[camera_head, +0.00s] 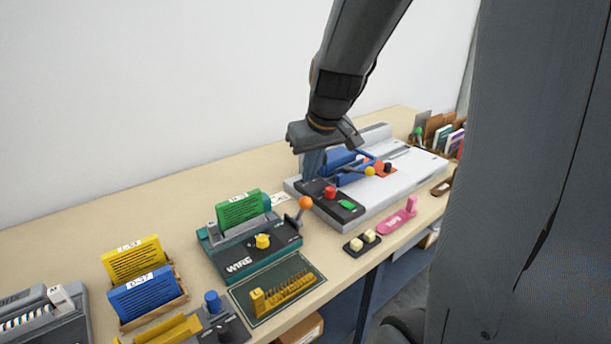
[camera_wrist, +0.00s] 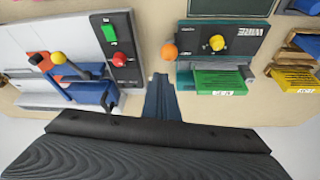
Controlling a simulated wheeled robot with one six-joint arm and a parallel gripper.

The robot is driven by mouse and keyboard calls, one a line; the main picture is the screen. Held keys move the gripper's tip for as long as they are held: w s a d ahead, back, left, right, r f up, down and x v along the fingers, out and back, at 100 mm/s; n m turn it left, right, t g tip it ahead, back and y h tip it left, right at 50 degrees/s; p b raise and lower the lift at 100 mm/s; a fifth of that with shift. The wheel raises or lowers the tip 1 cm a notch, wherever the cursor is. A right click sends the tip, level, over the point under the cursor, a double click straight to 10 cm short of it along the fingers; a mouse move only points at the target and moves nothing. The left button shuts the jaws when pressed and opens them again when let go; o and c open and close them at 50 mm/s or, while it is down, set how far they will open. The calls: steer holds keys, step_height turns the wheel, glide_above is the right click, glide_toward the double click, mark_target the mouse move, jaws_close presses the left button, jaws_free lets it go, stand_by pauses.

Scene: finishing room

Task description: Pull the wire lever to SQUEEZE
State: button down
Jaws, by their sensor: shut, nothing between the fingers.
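The wire machine (camera_head: 238,262) is a teal and dark box lettered WIRE, with a green booklet (camera_head: 240,209) standing in its slot. Its lever (camera_head: 305,203) has an orange ball and stands up at the machine's right end. In the wrist view the orange ball (camera_wrist: 169,51) lies just beyond my fingertips, beside the machine (camera_wrist: 223,42). My gripper (camera_head: 313,168) is shut and empty, pointing down behind the lever, apart from it. Its closed fingers (camera_wrist: 161,88) show in the wrist view. I cannot read any SQUEEZE mark.
A grey-white machine (camera_head: 375,195) with red and green buttons and a blue part stands close to my gripper. Yellow and blue booklets (camera_head: 140,290) stand in a wooden holder at left. A dark mat (camera_head: 300,298) with a gold comb lies in front.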

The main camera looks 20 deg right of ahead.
steer(key=shift+s+d+r+b, duration=0.1)
steer(key=shift+s+r, duration=0.4)
steer(key=shift+s, duration=0.25)
steer(key=shift+s+d+r+b, duration=0.15)
steer(key=shift+s+r, duration=0.3)
steer(key=shift+s, duration=0.25)
steer(key=shift+s+d+r+b, duration=0.1)
steer(key=shift+s+r, duration=0.4)
steer(key=shift+s, duration=0.25)
steer(key=s+a+f+g, duration=0.1)
steer(key=s+a+f, duration=0.2)
steer(key=f, duration=0.1)
steer(key=s+a+f+g, duration=0.1)
steer(key=s+a+f, duration=0.2)
steer(key=f, duration=0.2)
steer(key=s+a+f+g, duration=0.1)
steer(key=s+a+f, duration=0.2)
steer(key=s+f, duration=0.1)
steer(key=shift+f+g, duration=0.15)
steer(key=shift+g, duration=0.15)
